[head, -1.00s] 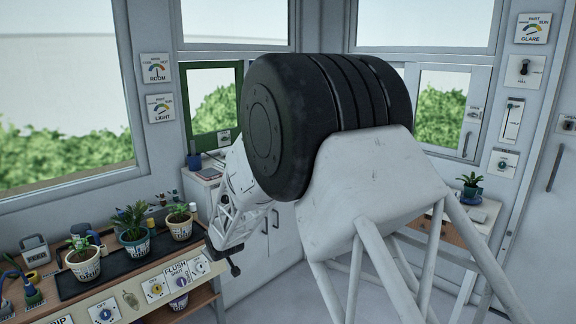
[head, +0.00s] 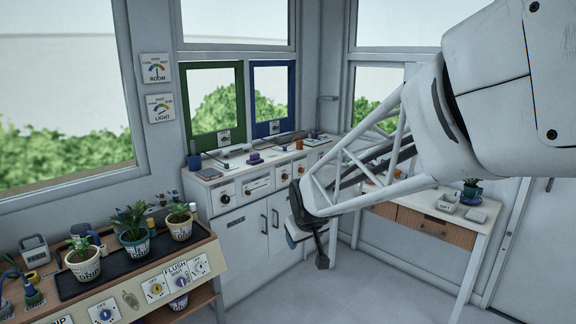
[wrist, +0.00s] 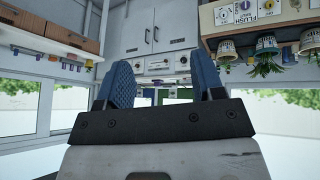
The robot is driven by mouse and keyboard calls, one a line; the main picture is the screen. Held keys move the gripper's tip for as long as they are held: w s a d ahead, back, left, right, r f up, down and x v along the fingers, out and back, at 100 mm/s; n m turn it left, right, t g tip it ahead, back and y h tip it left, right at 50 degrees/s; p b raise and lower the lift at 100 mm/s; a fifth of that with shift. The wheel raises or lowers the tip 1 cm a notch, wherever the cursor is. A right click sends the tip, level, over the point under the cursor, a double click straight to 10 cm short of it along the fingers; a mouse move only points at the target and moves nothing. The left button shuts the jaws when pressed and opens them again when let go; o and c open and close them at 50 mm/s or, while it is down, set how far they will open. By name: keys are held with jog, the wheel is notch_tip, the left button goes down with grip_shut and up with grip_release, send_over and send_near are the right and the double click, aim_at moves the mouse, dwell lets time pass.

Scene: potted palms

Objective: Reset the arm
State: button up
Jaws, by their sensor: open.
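My gripper (head: 310,235) hangs at the end of my white lattice arm, right of the middle in the head view, in front of the white cabinet. In the wrist view my gripper (wrist: 163,82) shows two blue ribbed fingers standing well apart with nothing between them. It touches nothing that I can see. Three potted plants stand on the bench at the left: a left pot (head: 84,265), a middle pot (head: 136,247) and a right pot (head: 180,228). The wrist view is upside down.
The planting bench (head: 225,268) carries a dark mat and knobs on its front. The floor between is clear.

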jog(key=s+d+m+g, duration=0.1)
jog(key=s+d, duration=0.4)
jog(key=s, duration=0.5)
jog(key=s+d+r+m+g+h, duration=0.1)
jog(key=s+d, duration=0.3)
jog(key=s, duration=0.7)
jog(key=s+d+r+m+g, duration=0.1)
jog(key=s+d+m, duration=0.2)
jog(key=s, duration=0.7)
jog(key=d, duration=0.2)
jog(key=shift+s+d+r, duration=0.15)
jog(key=shift+s+d, duration=0.15)
jog(key=shift+o, duration=0.3)
jog(key=shift+w, duration=0.1)
